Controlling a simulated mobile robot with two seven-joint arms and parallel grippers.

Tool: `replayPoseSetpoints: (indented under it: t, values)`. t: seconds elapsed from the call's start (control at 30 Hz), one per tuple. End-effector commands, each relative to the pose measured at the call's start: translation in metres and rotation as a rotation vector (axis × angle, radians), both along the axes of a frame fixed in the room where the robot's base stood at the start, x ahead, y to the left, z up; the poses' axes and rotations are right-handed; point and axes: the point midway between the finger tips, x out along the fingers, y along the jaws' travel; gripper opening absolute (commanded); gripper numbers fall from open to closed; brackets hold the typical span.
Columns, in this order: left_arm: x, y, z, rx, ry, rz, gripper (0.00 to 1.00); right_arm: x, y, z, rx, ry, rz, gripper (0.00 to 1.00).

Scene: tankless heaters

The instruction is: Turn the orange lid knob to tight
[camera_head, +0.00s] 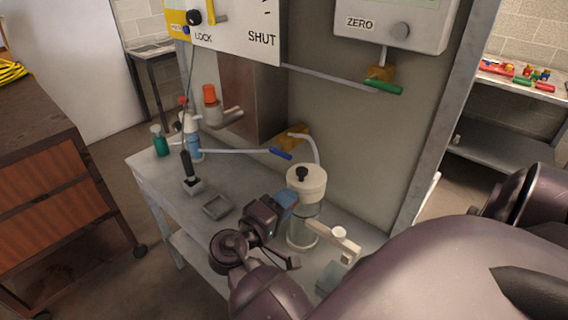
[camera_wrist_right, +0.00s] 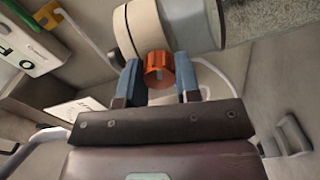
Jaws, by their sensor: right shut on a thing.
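The orange lid knob (camera_wrist_right: 158,70) shows in the right wrist view, between the blue fingers of my right gripper (camera_wrist_right: 158,82). The gripper is shut on it. Behind the knob is a cream and grey round body (camera_wrist_right: 150,28). In the head view my right gripper (camera_head: 288,198) is at the left side of a canister (camera_head: 303,225) with a cream lid (camera_head: 308,190) and a black top knob. There the gripper hides the orange knob, and its tight mark cannot be read in either view. My left gripper is not in view.
The canister stands on a grey bench (camera_head: 225,185) with a small grey tray (camera_head: 217,207), a black-handled lever (camera_head: 188,170) and a green bottle (camera_head: 160,141). An orange-capped fitting (camera_head: 209,95) and pipes are at the back. A wooden cabinet (camera_head: 45,190) is at left.

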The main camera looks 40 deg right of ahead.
Motion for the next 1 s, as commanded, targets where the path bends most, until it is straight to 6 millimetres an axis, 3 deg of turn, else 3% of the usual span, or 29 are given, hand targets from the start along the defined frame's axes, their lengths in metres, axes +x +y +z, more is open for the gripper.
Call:
replayPoseSetpoints:
  t: [0.53, 0.57, 0.7, 1.0]
  values:
    - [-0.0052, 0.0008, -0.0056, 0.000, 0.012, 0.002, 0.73, -0.0007, 0.0006, -0.0027, 0.007, -0.019, -0.002, 0.07]
    - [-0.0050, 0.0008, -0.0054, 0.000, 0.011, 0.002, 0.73, -0.0006, 0.0006, -0.0027, 0.007, -0.019, -0.002, 0.34]
    - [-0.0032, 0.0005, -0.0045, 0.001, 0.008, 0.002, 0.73, -0.0004, 0.0005, -0.0020, 0.006, -0.021, -0.001, 0.56]
    - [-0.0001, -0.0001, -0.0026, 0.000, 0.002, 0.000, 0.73, -0.0001, 0.0001, -0.0007, 0.003, -0.022, -0.001, 0.56]
